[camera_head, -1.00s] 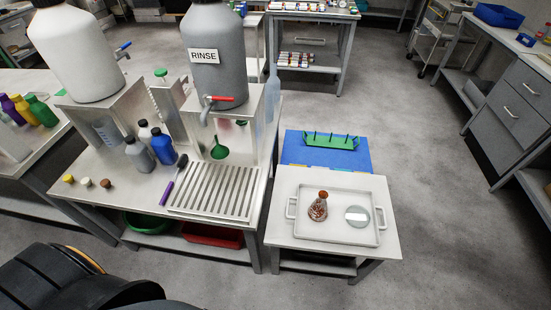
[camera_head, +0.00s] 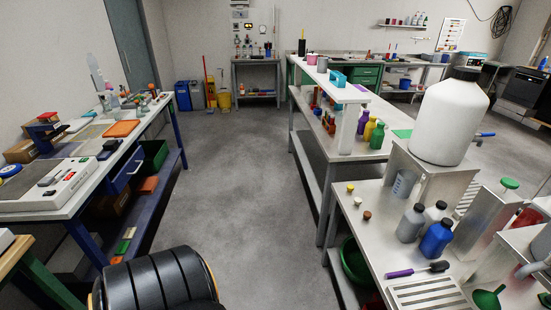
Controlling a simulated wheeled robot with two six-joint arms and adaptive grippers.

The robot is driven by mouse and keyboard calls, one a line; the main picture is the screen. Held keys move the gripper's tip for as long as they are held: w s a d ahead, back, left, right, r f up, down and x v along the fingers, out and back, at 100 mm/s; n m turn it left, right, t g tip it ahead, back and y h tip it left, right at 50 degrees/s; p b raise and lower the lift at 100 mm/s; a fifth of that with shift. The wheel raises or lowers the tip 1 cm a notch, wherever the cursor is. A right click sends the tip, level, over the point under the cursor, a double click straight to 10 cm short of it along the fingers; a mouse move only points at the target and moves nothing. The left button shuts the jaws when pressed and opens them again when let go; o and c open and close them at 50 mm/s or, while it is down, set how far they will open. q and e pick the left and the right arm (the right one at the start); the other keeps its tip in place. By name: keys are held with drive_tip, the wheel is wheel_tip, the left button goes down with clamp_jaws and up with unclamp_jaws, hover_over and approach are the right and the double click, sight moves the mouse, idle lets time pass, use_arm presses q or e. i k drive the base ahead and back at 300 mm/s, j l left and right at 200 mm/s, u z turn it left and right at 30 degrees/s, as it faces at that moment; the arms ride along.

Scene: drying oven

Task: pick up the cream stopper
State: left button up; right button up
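The cream stopper (camera_head: 358,201) is a small pale plug standing on the metal bench (camera_head: 384,238) at the right. It sits in a short row between a yellow stopper (camera_head: 350,187) and a brown stopper (camera_head: 367,215), apart from both. Neither of my grippers is in view.
Grey, white and blue bottles (camera_head: 437,238) stand right of the stoppers. A purple-handled tool (camera_head: 415,270) and a slatted rack (camera_head: 428,294) lie in front. A large white carboy (camera_head: 447,120) stands behind on a metal stand. Open floor (camera_head: 240,185) lies left of the bench.

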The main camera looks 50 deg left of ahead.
sight(357, 201)
drive_tip(key=u, duration=0.9)
drive_tip(key=z, duration=0.55)
drive_tip(key=i+j+z, duration=0.2)
drive_tip(key=z, duration=0.2)
drive_tip(key=i+j+z, duration=0.1)
drive_tip(key=j+z, duration=0.3)
drive_tip(key=i+j+z, duration=0.1)
drive_tip(key=j+z, duration=0.75)
drive_tip(key=j, duration=1.2)
drive_tip(key=j+z, duration=0.15)
drive_tip(key=j, duration=0.55)
drive_tip(key=k+j+z, duration=0.1)
drive_tip(key=j, duration=0.55)
drive_tip(key=k+j, duration=0.1)
drive_tip(key=j, duration=0.55)
drive_tip(key=k+j+z, duration=0.15)
drive_tip(key=j, duration=0.5)
drive_tip(key=i, duration=0.05)
